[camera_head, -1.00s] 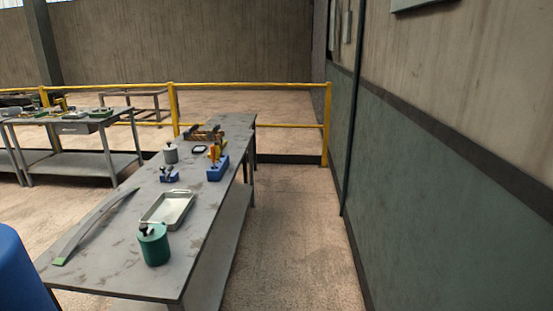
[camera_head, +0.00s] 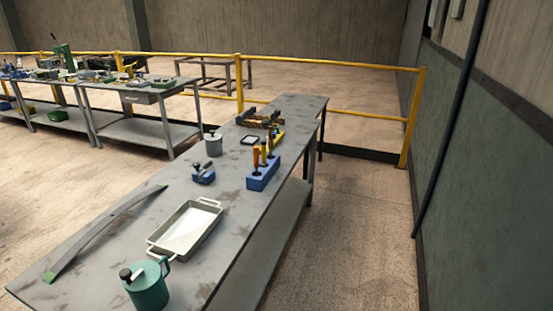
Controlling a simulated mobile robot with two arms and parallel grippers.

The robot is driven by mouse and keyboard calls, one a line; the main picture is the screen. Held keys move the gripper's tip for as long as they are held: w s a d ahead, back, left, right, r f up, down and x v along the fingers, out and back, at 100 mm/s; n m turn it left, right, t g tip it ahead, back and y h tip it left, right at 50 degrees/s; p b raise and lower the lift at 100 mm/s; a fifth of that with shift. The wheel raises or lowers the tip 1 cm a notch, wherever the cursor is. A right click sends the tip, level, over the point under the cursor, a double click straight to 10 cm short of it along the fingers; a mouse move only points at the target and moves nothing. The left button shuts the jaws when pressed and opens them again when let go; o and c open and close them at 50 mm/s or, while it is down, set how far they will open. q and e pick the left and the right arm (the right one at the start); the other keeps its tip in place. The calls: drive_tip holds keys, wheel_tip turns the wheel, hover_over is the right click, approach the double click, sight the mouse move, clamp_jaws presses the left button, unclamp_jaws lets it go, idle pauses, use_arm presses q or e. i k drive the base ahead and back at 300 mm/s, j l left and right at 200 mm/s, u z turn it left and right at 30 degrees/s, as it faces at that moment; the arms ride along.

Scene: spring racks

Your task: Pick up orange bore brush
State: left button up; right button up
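A blue holder block (camera_head: 262,180) stands on the long grey worktable (camera_head: 225,232), near its right edge. Several upright tools with orange and yellow handles stand in it. One orange-handled tool (camera_head: 256,158) is at the block's front left. It may be the orange bore brush, but it is too small to tell. Neither of my grippers is in view.
A metal tray (camera_head: 187,231), a green canister (camera_head: 148,288), a small blue tool (camera_head: 204,174), a grey pot (camera_head: 213,145) and a long curved strip (camera_head: 105,232) occupy the table. A yellow railing (camera_head: 320,63) runs behind. Floor is clear right of the table.

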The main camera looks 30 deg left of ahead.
sight(256, 147)
drive_tip(key=i+l+u, duration=0.25)
drive_tip(key=i, duration=0.2)
drive_tip(key=i+l+u, duration=0.1)
drive_tip(key=i+u, duration=0.15)
drive_tip(key=i, duration=0.2)
drive_tip(key=i+l+u, duration=0.1)
drive_tip(key=i+u, duration=0.2)
drive_tip(key=u, duration=0.15)
drive_tip(key=i+l+u, duration=0.2)
drive_tip(key=u, duration=0.25)
drive_tip(key=i+l+u, duration=0.6)
drive_tip(key=l+u, duration=0.15)
drive_tip(key=u, duration=0.15)
drive_tip(key=i+l+u, duration=0.1)
drive_tip(key=l+u, duration=0.3)
